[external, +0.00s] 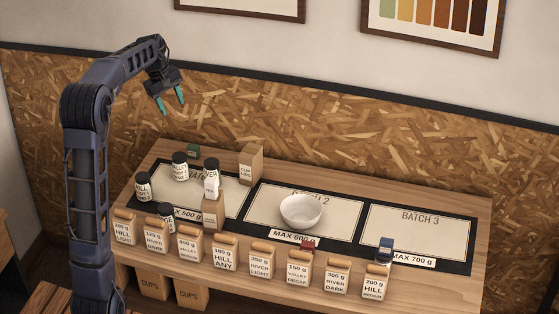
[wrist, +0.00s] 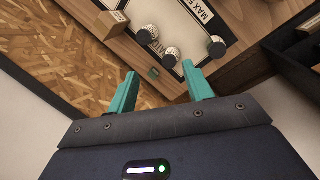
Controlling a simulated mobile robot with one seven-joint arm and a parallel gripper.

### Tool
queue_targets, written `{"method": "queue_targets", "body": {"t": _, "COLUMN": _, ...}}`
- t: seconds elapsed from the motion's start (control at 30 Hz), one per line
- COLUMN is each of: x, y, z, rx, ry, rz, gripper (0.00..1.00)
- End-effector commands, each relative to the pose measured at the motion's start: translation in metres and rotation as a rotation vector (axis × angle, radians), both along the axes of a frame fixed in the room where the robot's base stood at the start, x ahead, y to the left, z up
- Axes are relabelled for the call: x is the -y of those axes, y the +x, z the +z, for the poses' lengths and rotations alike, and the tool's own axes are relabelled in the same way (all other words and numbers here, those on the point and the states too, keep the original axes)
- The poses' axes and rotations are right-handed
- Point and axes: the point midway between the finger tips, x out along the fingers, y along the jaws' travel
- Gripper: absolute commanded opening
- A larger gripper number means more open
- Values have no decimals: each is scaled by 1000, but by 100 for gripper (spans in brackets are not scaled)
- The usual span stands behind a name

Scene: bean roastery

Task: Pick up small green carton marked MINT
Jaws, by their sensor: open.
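My gripper (external: 172,98) is raised high above the back left of the table, near the wall. Its teal fingers (wrist: 160,70) are apart with nothing between them.
Several black-lidded jars (external: 180,167) stand close to the carton on the left mat. A tan cup-lids box (external: 250,165) stands to its right. A white bowl (external: 302,211) sits on the middle mat. Several labelled bags (external: 225,254) line the front edge. The chipboard wall (external: 300,130) is behind.

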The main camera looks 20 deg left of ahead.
Motion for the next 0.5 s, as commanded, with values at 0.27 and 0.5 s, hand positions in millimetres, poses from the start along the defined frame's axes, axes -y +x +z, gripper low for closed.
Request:
{"method": "queue_targets", "body": {"t": 0.27, "x": -21, "y": 75, "z": -51, "rx": -78, "ry": -62, "rz": 148, "gripper": 51}}
{"method": "queue_targets", "body": {"t": 0.5, "x": -41, "y": 130, "z": -105, "rx": -147, "ry": -111, "rz": 274, "gripper": 51}}
